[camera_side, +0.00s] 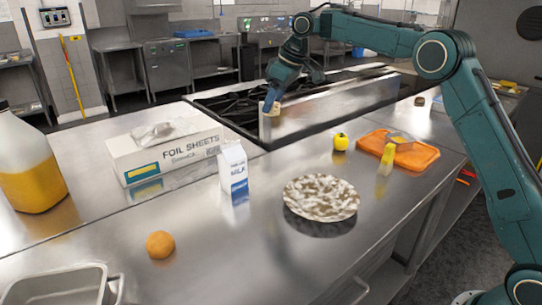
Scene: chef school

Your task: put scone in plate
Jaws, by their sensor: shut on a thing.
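My gripper (271,100) is shut on a small pale beige piece, the scone (272,110), which shows just below the fingertips. It is held in the air, in front of the stove in the picture, up and to the left of the plate. The plate (321,198) is round, with a mottled brown and white pattern. It sits on the steel counter right of centre, and nothing is on it. Much of the scone is hidden by the fingers.
A milk carton (234,171) stands left of the plate, with a foil sheets box (165,148) behind it. An orange fruit (160,245) lies front left. A yellow apple-like fruit (340,142) and an orange board (413,154) lie behind the plate. A juice jug (30,170) stands far left.

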